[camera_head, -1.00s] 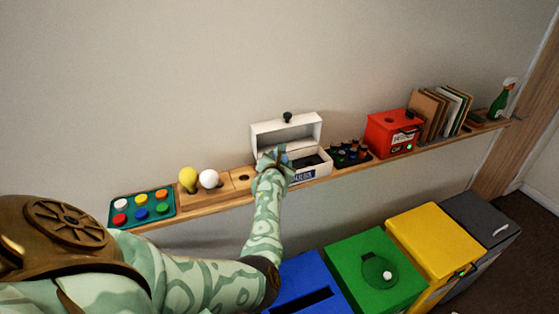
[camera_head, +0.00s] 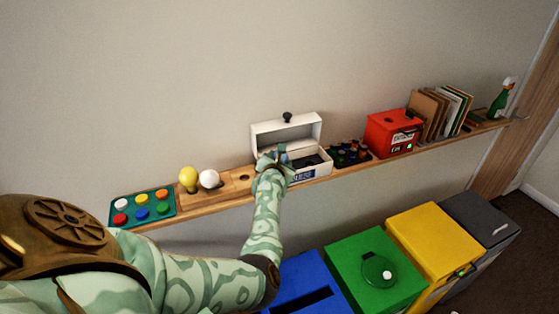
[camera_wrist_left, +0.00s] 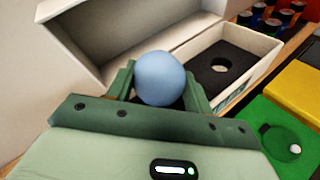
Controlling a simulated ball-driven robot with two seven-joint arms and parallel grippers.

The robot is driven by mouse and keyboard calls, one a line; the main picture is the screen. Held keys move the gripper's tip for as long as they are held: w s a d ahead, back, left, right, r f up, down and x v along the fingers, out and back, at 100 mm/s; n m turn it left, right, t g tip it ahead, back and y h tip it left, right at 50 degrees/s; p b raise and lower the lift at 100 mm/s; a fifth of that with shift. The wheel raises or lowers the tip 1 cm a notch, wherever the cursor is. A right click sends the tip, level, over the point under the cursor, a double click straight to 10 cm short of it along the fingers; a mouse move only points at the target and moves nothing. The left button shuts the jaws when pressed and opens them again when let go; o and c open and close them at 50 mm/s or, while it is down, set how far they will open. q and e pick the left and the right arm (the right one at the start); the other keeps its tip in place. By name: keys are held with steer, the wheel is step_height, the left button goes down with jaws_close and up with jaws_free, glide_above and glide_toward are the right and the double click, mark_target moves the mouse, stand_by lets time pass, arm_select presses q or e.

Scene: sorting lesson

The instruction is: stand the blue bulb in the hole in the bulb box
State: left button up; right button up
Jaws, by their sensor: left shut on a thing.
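The blue bulb (camera_wrist_left: 160,78) is a pale blue ball between the two green fingers of my left gripper (camera_wrist_left: 158,90) in the left wrist view. My left gripper (camera_head: 272,157) is shut on it, at the left part of the white bulb box (camera_head: 312,167) in the head view. The box stands on the shelf with its lid raised. In the left wrist view the box (camera_wrist_left: 258,52) has a dark insert with one round hole (camera_wrist_left: 220,65), to the right of the bulb. The bulb's lower end is hidden by the gripper. My right gripper is not in view.
A yellow bulb (camera_head: 188,178) and a white bulb (camera_head: 209,178) stand in a wooden holder left of the box. A battery tray (camera_head: 350,152) and a red box (camera_head: 394,134) stand to its right. Several coloured bins stand below, including a green bin (camera_head: 365,270).

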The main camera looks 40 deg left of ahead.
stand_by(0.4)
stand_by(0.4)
arm_select(q)
steer(key=o, duration=0.4)
steer(key=shift+c, duration=0.2)
